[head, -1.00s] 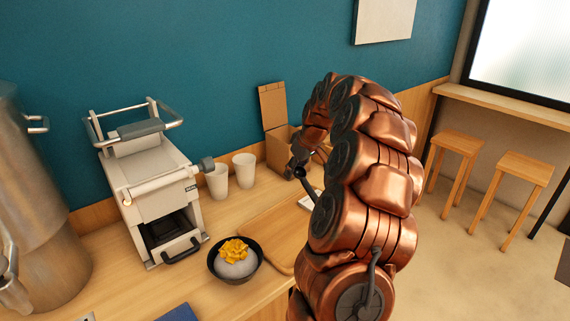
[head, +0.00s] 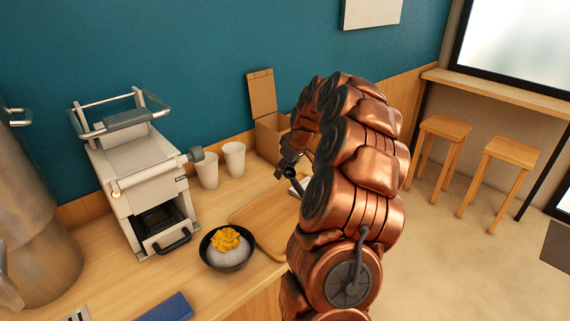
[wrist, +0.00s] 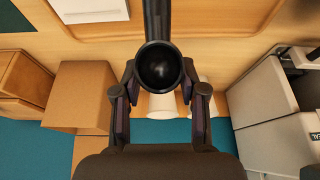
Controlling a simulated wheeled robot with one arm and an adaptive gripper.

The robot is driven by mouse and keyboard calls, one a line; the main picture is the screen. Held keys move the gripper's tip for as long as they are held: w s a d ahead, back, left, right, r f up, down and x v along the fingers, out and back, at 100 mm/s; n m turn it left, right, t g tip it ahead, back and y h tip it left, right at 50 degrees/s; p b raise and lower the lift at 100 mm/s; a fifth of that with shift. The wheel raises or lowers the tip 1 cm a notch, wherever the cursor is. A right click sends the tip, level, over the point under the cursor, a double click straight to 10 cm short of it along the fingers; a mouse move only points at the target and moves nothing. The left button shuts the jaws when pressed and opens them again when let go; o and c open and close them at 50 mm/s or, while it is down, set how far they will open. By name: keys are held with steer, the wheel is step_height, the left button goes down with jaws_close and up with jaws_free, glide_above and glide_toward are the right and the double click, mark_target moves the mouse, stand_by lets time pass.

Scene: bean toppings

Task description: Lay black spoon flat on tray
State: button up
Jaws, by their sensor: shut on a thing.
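The black spoon (wrist: 158,22) is held in my gripper (wrist: 159,72). In the wrist view its dark round end sits between the fingers and its shaft runs to the top edge. In the head view my gripper (head: 291,170) is small and partly hidden by my arm, above the counter near the tray's far right side. The wooden tray (head: 247,222) lies on the counter, its right part hidden by my arm. Its wood also shows at the top of the wrist view (wrist: 225,18), beyond the spoon.
A black bowl (head: 228,262) with yellow topping stands left of the tray. Two white cups (head: 234,160), an open cardboard box (head: 269,139) and a grey machine (head: 140,180) stand farther back. A blue item (head: 165,306) lies in front.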

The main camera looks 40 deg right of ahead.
steer(key=shift+f+b, duration=1.4)
steer(key=shift+f, duration=0.4)
steer(key=o, duration=0.9)
steer(key=shift+o, duration=0.2)
steer(key=o, duration=0.5)
steer(key=shift+o, duration=0.2)
steer(key=shift+r, duration=0.2)
steer(key=shift+w+v, duration=0.25)
steer(key=shift+v, duration=2.1)
steer(key=shift+w+v, duration=0.2)
steer(key=shift+v, duration=2.2)
steer(key=shift+r, duration=0.2)
